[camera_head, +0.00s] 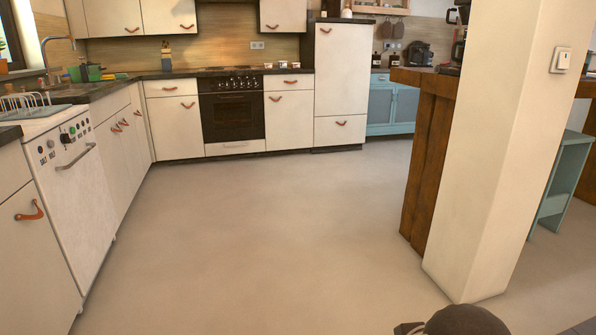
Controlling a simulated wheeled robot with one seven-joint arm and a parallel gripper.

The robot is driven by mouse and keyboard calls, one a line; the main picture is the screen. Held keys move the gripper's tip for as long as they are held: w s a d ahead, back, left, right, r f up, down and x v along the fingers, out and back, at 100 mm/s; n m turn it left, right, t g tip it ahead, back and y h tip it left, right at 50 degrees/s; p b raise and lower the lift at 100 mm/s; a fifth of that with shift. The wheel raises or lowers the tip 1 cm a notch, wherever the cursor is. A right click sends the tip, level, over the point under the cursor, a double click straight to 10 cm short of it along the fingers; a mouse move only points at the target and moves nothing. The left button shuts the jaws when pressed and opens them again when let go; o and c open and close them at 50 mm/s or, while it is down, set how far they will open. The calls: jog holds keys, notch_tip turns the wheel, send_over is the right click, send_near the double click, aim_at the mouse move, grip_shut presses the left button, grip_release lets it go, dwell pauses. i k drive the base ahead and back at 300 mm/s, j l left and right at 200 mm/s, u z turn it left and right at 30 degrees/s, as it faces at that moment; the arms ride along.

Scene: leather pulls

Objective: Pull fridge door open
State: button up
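A tall white unit (343,72), which looks like the fridge, stands against the back wall right of the oven. Its large upper door is shut, with a brown leather pull (325,30) near its top left. A smaller lower front (340,131) is also shut and has its own leather pull. The unit is far across the floor from me. A dark rounded part at the bottom right edge seems to be mine, but no gripper fingers show. Nothing blocks the front of the unit.
The floor (260,220) is wide and clear up to the unit. White counters and a dishwasher-like appliance (75,185) line the left; a black oven (232,112) stands at the back. A pillar (500,150), a wooden counter (425,150) and a blue-green stool (562,180) stand right.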

aim_at(344, 51)
jog(key=i+l, duration=0.1)
jog(key=i, duration=1.1)
jog(key=i+l, duration=0.1)
jog(key=i, duration=1.05)
jog(key=i+l, duration=0.1)
jog(key=i, duration=2.25)
jog(key=i+l+u, duration=0.2)
jog(key=i, duration=0.25)
jog(key=i+l+u, duration=0.2)
jog(key=i, duration=0.2)
jog(key=j, duration=0.1)
